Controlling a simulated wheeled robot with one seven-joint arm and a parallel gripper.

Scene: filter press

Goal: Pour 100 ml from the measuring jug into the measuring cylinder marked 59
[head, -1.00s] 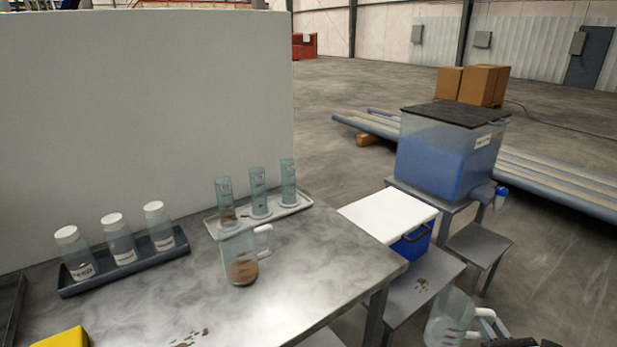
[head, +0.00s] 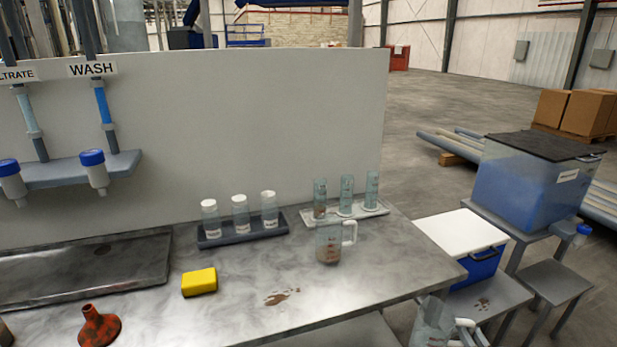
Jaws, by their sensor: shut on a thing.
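A clear jug (head: 432,322) is at the bottom edge of the head view, right of the table's front corner, with brown marks on its side. My gripper (head: 468,332) is shut on it at its pale handle; the frame's bottom edge cuts off part of both. How much the held jug contains cannot be told. Another clear jug (head: 329,243) with a handle and brown matter in its bottom stands upright on the table. Behind it, three clear measuring cylinders (head: 346,196) stand in a white tray (head: 382,210). The left one (head: 319,202) has brown matter low down. Their markings are too small to read.
A dark rack (head: 283,227) holds three white-capped bottles. A yellow sponge (head: 199,282), a red-brown funnel (head: 98,326) and brown spots (head: 282,297) are on the table (head: 240,310). Right of it stand a blue cooler (head: 487,263) with a white lid and a blue tank (head: 520,188).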

